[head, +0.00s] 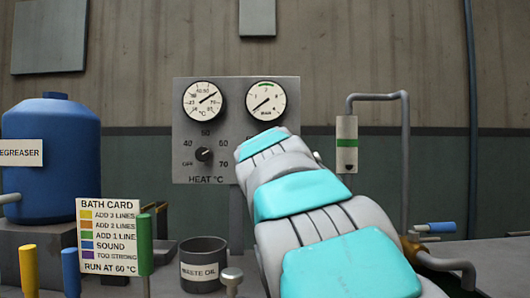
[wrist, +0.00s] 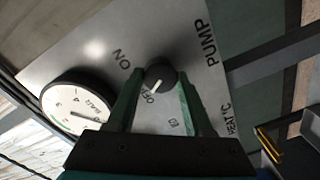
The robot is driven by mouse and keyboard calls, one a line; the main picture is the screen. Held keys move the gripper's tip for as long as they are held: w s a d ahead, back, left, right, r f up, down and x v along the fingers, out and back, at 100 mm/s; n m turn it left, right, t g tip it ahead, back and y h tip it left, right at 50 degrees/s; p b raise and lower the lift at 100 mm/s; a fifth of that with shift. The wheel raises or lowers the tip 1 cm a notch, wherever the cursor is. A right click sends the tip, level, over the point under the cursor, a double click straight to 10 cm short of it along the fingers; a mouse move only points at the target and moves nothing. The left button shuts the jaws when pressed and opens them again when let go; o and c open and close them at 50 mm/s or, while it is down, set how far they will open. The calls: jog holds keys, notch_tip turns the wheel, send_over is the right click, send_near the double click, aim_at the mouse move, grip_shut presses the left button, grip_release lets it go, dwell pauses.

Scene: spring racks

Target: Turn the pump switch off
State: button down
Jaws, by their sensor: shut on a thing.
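The knob's white mark points toward the OFF label, which is partly hidden by the fingers; the ON label stands clear to the left. In the head view my arm hides the switch and my gripper, and the same panel (head: 225,130) shows to the left of the arm.
On the panel are a temperature gauge (head: 204,101), a bar gauge (head: 266,100) and the heat knob (head: 204,154). A blue degreaser tank (head: 60,185), bath card (head: 108,235), colored posts and waste oil can (head: 203,248) stand left. A pipe (head: 405,160) rises on the right.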

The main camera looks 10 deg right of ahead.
dwell(0.3)
jog(key=shift+c, duration=1.4)
grip_release()
jog(key=s+a+b, duration=0.1)
jog(key=s, duration=0.6)
jog(key=shift+s+a, duration=0.25)
jog(key=shift+s, duration=0.1)
jog(key=shift+s, duration=0.1)
